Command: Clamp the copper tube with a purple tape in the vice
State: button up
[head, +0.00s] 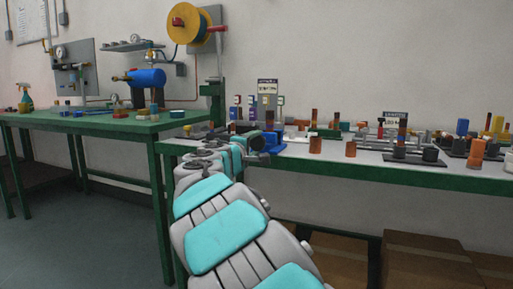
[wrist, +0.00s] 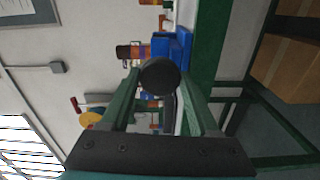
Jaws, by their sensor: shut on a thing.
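My gripper (wrist: 160,85) has its two green fingers on either side of a dark round thing (wrist: 160,77), seen end-on in the wrist view. I cannot tell whether this is the copper tube; no purple tape shows on it. In the head view my gripper (head: 252,144) is at the left front of the bench, beside the blue vice (head: 273,146). The vice also shows just beyond the held thing in the wrist view (wrist: 178,45). The vice's jaws are partly hidden. A banded brownish tube (wrist: 130,52) stands near the vice; its tape colour is unclear.
Black trays (head: 400,157) with cylinders lie further right. A green table (head: 90,124) with a blue tank (head: 147,77) stands left. Cardboard boxes (head: 425,262) are below the bench.

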jog(key=shift+m+b, duration=0.9)
jog(key=shift+b, duration=0.45)
jog(key=shift+f+m+b, duration=0.15)
jog(key=shift+m+b, duration=0.45)
jog(key=shift+b, duration=0.45)
jog(key=shift+m+b, duration=0.75)
jog(key=shift+m, duration=0.05)
dwell(0.3)
jog(key=o, duration=1.4)
jog(key=shift+r, duration=0.2)
jog(key=shift+r+n+p, duration=0.2)
jog(key=shift+n+p, duration=0.2)
jog(key=shift+p, duration=0.4)
jog(key=n+p, duration=0.4)
jog(key=p, duration=0.2)
jog(key=shift+f, duration=0.1)
